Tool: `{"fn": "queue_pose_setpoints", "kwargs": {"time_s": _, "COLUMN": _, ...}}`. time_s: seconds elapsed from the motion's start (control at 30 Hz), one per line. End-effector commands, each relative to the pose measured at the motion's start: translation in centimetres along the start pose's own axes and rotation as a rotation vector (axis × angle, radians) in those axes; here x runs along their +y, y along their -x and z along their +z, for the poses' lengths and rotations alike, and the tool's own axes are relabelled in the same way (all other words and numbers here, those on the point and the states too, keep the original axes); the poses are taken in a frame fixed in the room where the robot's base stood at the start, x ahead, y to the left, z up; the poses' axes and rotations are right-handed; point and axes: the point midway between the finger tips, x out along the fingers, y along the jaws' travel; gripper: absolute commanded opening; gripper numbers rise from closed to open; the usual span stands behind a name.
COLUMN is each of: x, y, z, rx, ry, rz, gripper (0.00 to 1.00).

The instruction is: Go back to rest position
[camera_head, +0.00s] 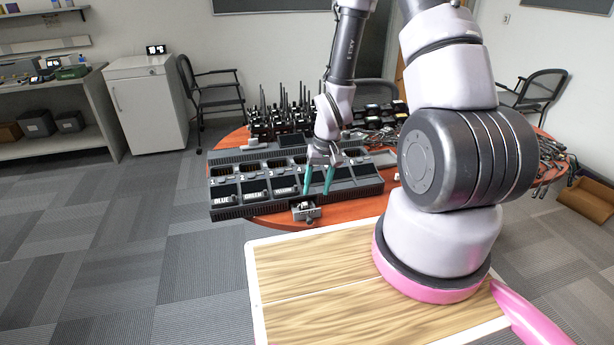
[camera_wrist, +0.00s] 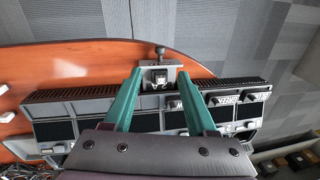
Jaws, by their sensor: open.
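My gripper (camera_head: 318,180) has two teal fingers that stand apart with nothing between them. It points down over the front edge of the long dark charger rack (camera_head: 230,212), which has numbered slots and labels such as BLUE and GREEN. In the wrist view the open fingers (camera_wrist: 160,98) reach over the rack (camera_wrist: 75,95) toward a small grey metal fixture (camera_wrist: 160,78). The same fixture (camera_head: 306,212) sits at the rack's front edge in the head view, with a small dark and light piece in it. Whether the fingers touch the rack cannot be told.
Several black radios with antennas (camera_head: 285,118) stand at the back of the round orange table (camera_head: 262,221). Metal tools and loose items (camera_head: 550,150) lie at its right. Chairs (camera_head: 212,88), a white cabinet (camera_head: 147,100) and shelves stand behind. The carpet at left is clear.

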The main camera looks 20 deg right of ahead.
Motion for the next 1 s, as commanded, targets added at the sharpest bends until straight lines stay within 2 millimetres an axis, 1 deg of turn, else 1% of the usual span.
{"fn": "queue_pose_setpoints", "kwargs": {"time_s": 0.07, "x": 0.0, "y": 1.1, "z": -0.5, "rx": 0.016, "ry": -0.001, "rz": 0.004, "gripper": 0.57}}
{"fn": "queue_pose_setpoints", "kwargs": {"time_s": 0.17, "x": 0.0, "y": 3.9, "z": -1.6, "rx": 0.051, "ry": -0.009, "rz": 0.014, "gripper": 0.57}}
{"fn": "queue_pose_setpoints", "kwargs": {"time_s": 0.27, "x": 0.0, "y": 8.1, "z": -2.7, "rx": 0.101, "ry": -0.024, "rz": 0.025, "gripper": 0.57}}
{"fn": "queue_pose_setpoints", "kwargs": {"time_s": 0.3, "x": 0.0, "y": 9.9, "z": -3.0, "rx": 0.122, "ry": -0.032, "rz": 0.029, "gripper": 0.57}}
{"fn": "queue_pose_setpoints", "kwargs": {"time_s": 0.33, "x": -0.1, "y": 11.3, "z": -3.2, "rx": 0.138, "ry": -0.037, "rz": 0.031, "gripper": 0.57}}
{"fn": "queue_pose_setpoints", "kwargs": {"time_s": 0.43, "x": -0.2, "y": 15.7, "z": -3.4, "rx": 0.188, "ry": -0.058, "rz": 0.035, "gripper": 0.57}}
{"fn": "queue_pose_setpoints", "kwargs": {"time_s": 0.53, "x": -0.4, "y": 20.1, "z": -3.0, "rx": 0.239, "ry": -0.08, "rz": 0.032, "gripper": 0.57}}
{"fn": "queue_pose_setpoints", "kwargs": {"time_s": 0.7, "x": -0.8, "y": 27.1, "z": -1.4, "rx": 0.325, "ry": -0.118, "rz": 0.015, "gripper": 0.57}}
{"fn": "queue_pose_setpoints", "kwargs": {"time_s": 0.77, "x": -0.9, "y": 29.5, "z": -0.6, "rx": 0.356, "ry": -0.133, "rz": 0.004, "gripper": 0.57}}
{"fn": "queue_pose_setpoints", "kwargs": {"time_s": 0.8, "x": -1.1, "y": 30.9, "z": 0.1, "rx": 0.375, "ry": -0.142, "rz": -0.004, "gripper": 0.57}}
{"fn": "queue_pose_setpoints", "kwargs": {"time_s": 0.9, "x": -1.3, "y": 34.4, "z": 2.1, "rx": 0.424, "ry": -0.164, "rz": -0.028, "gripper": 0.57}}
{"fn": "queue_pose_setpoints", "kwargs": {"time_s": 1.0, "x": -1.6, "y": 37.6, "z": 4.4, "rx": 0.472, "ry": -0.183, "rz": -0.058, "gripper": 0.57}}
